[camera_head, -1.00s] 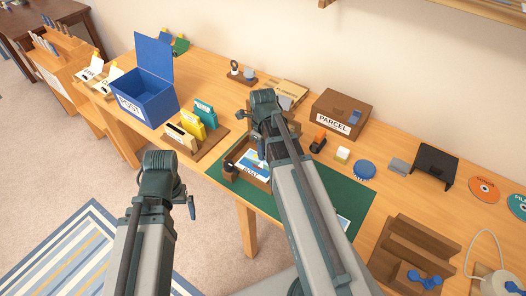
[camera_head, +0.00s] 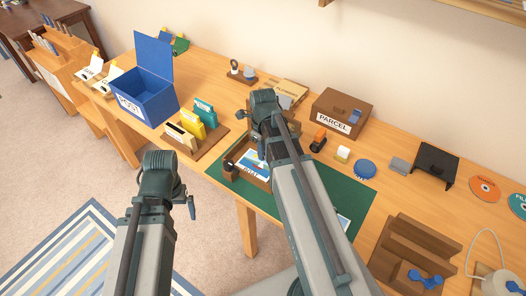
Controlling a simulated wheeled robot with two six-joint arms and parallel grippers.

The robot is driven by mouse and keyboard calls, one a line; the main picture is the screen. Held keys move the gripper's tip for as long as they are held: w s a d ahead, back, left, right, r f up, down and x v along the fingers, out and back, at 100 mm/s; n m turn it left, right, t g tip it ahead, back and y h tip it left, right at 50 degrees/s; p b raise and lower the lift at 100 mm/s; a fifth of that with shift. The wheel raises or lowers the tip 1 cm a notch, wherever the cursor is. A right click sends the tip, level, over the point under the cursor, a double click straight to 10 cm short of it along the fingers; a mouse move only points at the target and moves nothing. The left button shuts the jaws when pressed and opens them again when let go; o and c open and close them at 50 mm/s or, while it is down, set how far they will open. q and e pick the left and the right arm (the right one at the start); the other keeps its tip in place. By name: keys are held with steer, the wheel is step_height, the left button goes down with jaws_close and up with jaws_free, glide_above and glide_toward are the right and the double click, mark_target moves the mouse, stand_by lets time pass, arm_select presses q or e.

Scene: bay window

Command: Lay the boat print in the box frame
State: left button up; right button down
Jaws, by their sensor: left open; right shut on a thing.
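The boat print (camera_head: 254,166), a blue and white picture with lettering along its near edge, shows beside my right arm on the green mat. It appears to lie in or just over the brown box frame (camera_head: 257,181); the arm hides the right part, so I cannot tell if it is flat. My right gripper (camera_head: 264,147) is mostly hidden by its arm and is shut at the print. My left gripper (camera_head: 192,208) is open and empty, left of the table's front edge and away from the frame.
The green mat (camera_head: 340,191) has another print (camera_head: 343,222) at its right. A small dark brown object (camera_head: 229,170) stands at the frame's left. A blue post box (camera_head: 147,98), card holder (camera_head: 205,143) and parcel box (camera_head: 341,110) stand around. A brown stand (camera_head: 412,250) is at right.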

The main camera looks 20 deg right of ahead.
steer(key=shift+f, duration=0.1)
steer(key=c, duration=0.8)
jaws_free()
steer(key=shift+r+p, duration=3.45)
steer(key=shift+r, duration=0.1)
